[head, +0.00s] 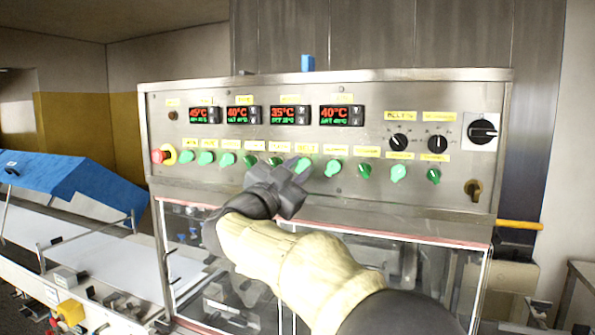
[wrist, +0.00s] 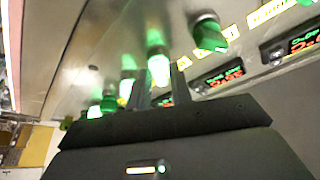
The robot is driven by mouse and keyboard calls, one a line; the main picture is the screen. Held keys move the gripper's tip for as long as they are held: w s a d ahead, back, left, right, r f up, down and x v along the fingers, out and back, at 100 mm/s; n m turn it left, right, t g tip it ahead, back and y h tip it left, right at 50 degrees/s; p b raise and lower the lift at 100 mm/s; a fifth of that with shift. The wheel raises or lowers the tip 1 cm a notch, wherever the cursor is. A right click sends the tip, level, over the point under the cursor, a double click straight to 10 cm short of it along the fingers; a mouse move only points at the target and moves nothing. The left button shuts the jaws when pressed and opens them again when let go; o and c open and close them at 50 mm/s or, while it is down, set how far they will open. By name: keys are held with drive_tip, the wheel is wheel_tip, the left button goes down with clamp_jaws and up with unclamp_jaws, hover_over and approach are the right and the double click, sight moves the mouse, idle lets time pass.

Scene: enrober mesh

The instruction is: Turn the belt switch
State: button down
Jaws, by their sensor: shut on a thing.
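A steel control panel (head: 222,125) carries a row of green switch knobs under small yellow labels. My gripper (head: 298,169) is at the middle of this row, with its fingertips against the panel. In the wrist view my gripper (wrist: 163,75) has its two fingers on either side of a lit green knob (wrist: 157,64), shut on it. In the head view this knob (head: 304,163) is mostly hidden behind the fingers. The label above it is too small to read surely, so I cannot confirm that it is the belt switch. The knob's turn angle is unclear.
Close neighbours are a green knob on the right (head: 333,168) and one on the left (head: 275,161). A red emergency button (head: 158,156) is at the panel's left end. Black rotary switches (head: 438,143) are at the right. Clear guard panels (head: 430,268) lie below.

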drive_tip(key=c, duration=1.5)
unclamp_jaws()
drive_tip(key=b+v, duration=0.5)
drive_tip(key=v, duration=1.2)
drive_tip(key=shift+s+f, duration=0.1)
drive_tip(key=shift+s, duration=0.05)
